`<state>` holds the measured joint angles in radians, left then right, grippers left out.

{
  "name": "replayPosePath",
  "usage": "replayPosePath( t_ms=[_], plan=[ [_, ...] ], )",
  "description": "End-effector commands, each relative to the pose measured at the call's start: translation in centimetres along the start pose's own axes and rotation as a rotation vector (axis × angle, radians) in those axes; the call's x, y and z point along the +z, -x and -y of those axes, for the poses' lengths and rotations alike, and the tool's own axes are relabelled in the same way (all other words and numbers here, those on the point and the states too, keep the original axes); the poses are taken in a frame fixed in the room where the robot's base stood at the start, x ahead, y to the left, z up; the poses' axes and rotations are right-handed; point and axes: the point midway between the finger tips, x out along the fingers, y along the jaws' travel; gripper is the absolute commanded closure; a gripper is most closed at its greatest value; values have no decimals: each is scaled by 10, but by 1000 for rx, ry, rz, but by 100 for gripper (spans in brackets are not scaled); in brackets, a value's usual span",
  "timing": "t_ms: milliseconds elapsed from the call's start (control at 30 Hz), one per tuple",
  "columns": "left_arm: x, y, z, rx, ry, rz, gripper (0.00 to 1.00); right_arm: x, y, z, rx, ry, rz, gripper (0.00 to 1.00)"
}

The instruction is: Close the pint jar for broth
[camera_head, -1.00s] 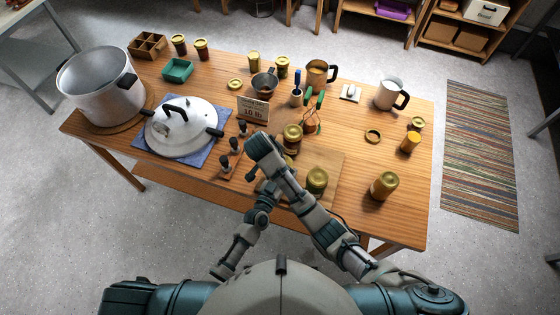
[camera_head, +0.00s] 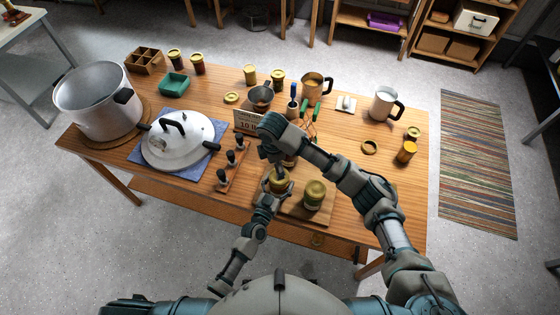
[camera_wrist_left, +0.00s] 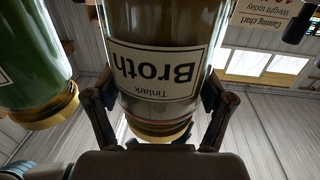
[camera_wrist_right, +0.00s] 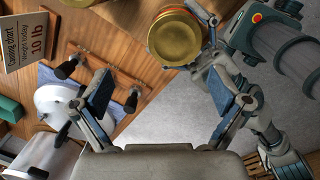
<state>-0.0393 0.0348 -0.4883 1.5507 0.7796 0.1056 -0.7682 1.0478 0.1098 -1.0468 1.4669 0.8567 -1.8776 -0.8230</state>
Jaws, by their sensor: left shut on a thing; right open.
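A glass jar labelled "Broth" (camera_wrist_left: 155,70) fills the left wrist view, where it appears upside down. Dark contents show through the glass. My left gripper (camera_wrist_left: 158,100) is shut on it, one finger on each side. A gold lid (camera_wrist_right: 178,35) sits on the jar's mouth; it also shows in the head view (camera_head: 279,184). I cannot tell how tight it is. My right gripper (camera_wrist_right: 165,85) is open and empty, beside and above the lid, not touching it. In the head view the right gripper (camera_head: 270,152) is just behind the jar.
A green jar with a gold lid (camera_head: 314,193) stands close right on the cutting board (camera_head: 298,215). A sign (camera_head: 248,121) and dark-knobbed tools (camera_head: 231,165) are near my grippers. A pot lid (camera_head: 178,142) is left. My right arm covers part of the table.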

Motion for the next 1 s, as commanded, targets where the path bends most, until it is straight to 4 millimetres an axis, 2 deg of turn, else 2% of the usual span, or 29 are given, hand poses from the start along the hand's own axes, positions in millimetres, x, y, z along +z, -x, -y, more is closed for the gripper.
replayPosePath(
  t_ms=[100, 300, 767, 867, 1000],
  plan=[
    [0, 0, 0, 0, 1, 0, 100, 8, 8, 4, -38, 254, -26, 1],
    [0, 0, 0, 0, 1, 0, 100, 13, 15, 11, -72, 497, -67, 1],
    [0, 0, -1, 1, 2, 0, 100, 13, 14, 12, -77, 538, -77, 1],
    [0, 0, -1, 1, 2, 0, 100, 13, 6, 13, -78, 538, -77, 1],
    [0, 0, -1, 1, 2, 0, 100, 12, -15, 16, -80, 538, -77, 1]
  ],
)
